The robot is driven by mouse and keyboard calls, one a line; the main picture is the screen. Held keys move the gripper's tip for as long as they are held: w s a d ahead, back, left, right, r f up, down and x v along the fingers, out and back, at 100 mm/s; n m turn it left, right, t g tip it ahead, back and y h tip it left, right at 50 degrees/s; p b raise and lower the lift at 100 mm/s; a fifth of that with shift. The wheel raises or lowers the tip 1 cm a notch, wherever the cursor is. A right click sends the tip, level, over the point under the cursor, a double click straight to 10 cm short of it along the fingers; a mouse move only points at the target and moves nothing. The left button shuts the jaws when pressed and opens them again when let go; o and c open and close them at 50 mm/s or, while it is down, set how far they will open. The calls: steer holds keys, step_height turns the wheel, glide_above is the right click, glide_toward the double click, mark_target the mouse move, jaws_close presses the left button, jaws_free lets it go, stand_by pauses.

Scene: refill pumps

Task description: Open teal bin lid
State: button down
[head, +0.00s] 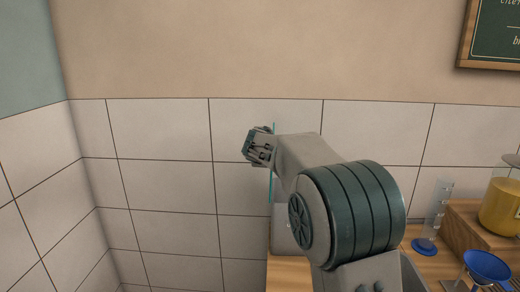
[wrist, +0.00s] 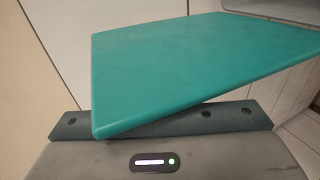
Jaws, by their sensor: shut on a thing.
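The teal lid (head: 272,185) shows in the head view as a thin upright strip, seen nearly edge-on. In the wrist view the teal lid (wrist: 190,70) is a broad flat panel close in front of my gripper's dark body (wrist: 160,122). My gripper (head: 258,147) is at the upper part of the lid in the head view and is shut on it. The fingertips and the exact grip are hidden. A grey bin-like body (head: 282,238) stands below the lid, mostly hidden by my arm.
A wooden counter (head: 285,277) lies below. To the right are a clear cylinder with a blue base (head: 424,246), a blue funnel (head: 487,265) and a jar of yellow liquid (head: 502,207) on a wooden step. A tiled wall (head: 165,185) is behind; the space left of my gripper is clear.

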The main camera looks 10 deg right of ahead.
steer(key=c, duration=1.1)
jaws_free()
steer(key=shift+d, duration=0.1)
steer(key=shift+s, duration=0.1)
steer(key=b+v, duration=0.3)
steer(key=v, duration=1)
steer(key=shift+s+r, duration=0.15)
steer(key=shift+s, duration=0.15)
steer(key=s+d+f+m+g, duration=0.3)
steer(key=s+d+f+m, duration=0.15)
steer(key=s+f, duration=0.35)
steer(key=s+d+f+m+g, duration=0.3)
steer(key=s+d+f+m, duration=0.15)
steer(key=s, duration=0.55)
steer(key=s+f+m+g, duration=0.1)
steer(key=s+f+m, duration=0.1)
steer(key=s+f, duration=0.2)
steer(key=s+a+f+m+g+y, duration=0.1)
steer(key=s+f+m+g, duration=0.1)
steer(key=s, duration=0.4)
steer(key=s+f+m+g, duration=0.1)
steer(key=s+f+m, duration=0.1)
steer(key=s+f, duration=0.3)
steer(key=shift+s+a+f+m+y, duration=0.35)
steer(key=shift+s+a+m+y, duration=0.05)
steer(key=shift+s, duration=0.05)
